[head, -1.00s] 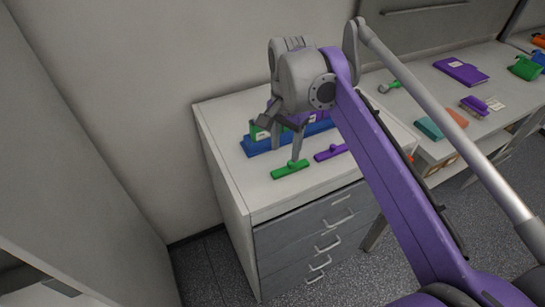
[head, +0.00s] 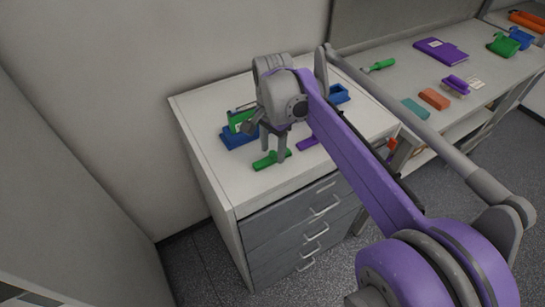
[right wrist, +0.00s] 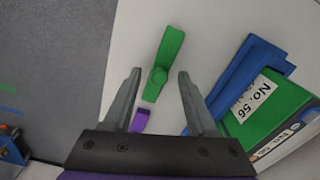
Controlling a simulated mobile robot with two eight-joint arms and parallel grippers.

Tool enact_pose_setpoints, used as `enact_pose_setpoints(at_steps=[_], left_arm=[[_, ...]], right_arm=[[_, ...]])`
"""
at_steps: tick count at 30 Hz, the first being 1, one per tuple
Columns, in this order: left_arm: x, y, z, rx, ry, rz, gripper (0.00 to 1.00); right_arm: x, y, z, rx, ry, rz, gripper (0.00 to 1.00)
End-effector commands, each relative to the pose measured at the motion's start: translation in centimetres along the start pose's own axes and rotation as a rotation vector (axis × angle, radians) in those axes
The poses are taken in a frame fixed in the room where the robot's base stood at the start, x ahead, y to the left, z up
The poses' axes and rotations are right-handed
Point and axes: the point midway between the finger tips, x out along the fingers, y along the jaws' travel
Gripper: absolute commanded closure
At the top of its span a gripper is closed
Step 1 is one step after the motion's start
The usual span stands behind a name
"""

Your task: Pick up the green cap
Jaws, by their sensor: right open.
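The green cap (head: 270,160) is a flat green bar with a round boss at its middle, lying on the white top of the drawer cabinet (head: 215,185). It also shows in the right wrist view (right wrist: 168,58), just beyond and between the fingertips. My right gripper (head: 274,155) is above the cap, pointing down, open and empty; in the right wrist view its two fingers (right wrist: 159,78) stand apart on either side of the cap's near end. The gripper hides part of the cap in the head view. My left gripper is not in view.
A purple cap (head: 307,144) lies right of the green one. A bench (head: 385,90) with several coloured items stands right.

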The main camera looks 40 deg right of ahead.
Motion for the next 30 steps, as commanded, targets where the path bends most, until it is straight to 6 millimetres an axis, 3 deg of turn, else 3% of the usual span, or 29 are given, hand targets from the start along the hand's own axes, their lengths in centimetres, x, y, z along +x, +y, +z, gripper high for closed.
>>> enact_pose_setpoints(at_steps=[8,15,18,30], left_arm=[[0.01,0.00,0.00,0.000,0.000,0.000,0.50],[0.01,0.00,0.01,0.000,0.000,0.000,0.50],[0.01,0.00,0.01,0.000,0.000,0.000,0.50],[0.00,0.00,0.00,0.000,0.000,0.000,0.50]], right_arm=[[0.33,-0.01,0.00,0.000,0.000,0.000,0.44],[0.31,0.00,0.00,0.000,0.000,0.000,0.87],[0.31,0.00,0.00,0.000,0.000,0.000,1.00],[0.17,0.00,0.00,0.000,0.000,0.000,1.00]])
